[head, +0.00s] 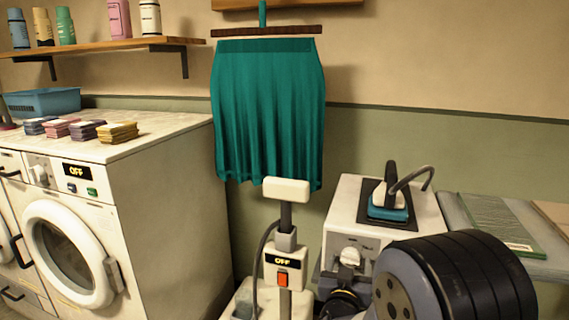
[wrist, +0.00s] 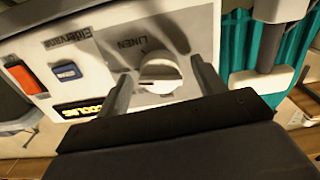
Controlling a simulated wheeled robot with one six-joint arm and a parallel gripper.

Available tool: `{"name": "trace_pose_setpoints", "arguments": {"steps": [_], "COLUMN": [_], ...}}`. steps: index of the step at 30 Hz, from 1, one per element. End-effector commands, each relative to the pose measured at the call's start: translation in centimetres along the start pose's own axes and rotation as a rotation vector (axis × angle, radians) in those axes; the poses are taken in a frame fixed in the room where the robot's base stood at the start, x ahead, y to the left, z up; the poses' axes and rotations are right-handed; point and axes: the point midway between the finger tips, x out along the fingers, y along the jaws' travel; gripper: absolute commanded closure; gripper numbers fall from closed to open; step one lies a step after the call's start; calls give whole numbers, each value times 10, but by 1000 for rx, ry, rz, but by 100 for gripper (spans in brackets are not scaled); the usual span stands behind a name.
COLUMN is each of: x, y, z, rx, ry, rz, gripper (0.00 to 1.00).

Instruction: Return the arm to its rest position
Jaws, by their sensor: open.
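My gripper (wrist: 160,68) is open in the wrist view, one dark finger on each side of a white round knob (wrist: 159,75). The knob is on a white panel (wrist: 200,22) with the word LINEN beside it. I cannot tell whether the fingers touch it. In the head view the knob (head: 349,257) is on the front of a white ironing unit (head: 415,222), with a teal iron (head: 387,206) on top. My dark arm links fill the lower right there, and the fingers are not clear.
An orange switch (wrist: 22,77), a blue button (wrist: 67,72) and a yellow-lettered display (wrist: 82,107) are close to the fingers. A steamer stand (head: 285,255) reading OFF stands left of the unit. A teal skirt (head: 268,120) hangs behind. A washer (head: 75,245) is at left.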

Motion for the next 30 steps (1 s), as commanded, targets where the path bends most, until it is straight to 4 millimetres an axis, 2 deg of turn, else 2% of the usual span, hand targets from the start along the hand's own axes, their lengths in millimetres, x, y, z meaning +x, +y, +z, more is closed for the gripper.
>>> {"name": "trace_pose_setpoints", "arguments": {"steps": [3,15,21,30], "x": [-1,-84,-108,-108], "y": [-1,-1,-1,-6], "z": [0,-1,0,-1], "rx": [95,83,82,83], "ry": [1,-1,0,-38], "rz": [-1,-5,-3,-44], "gripper": [35,35,35,35]}}
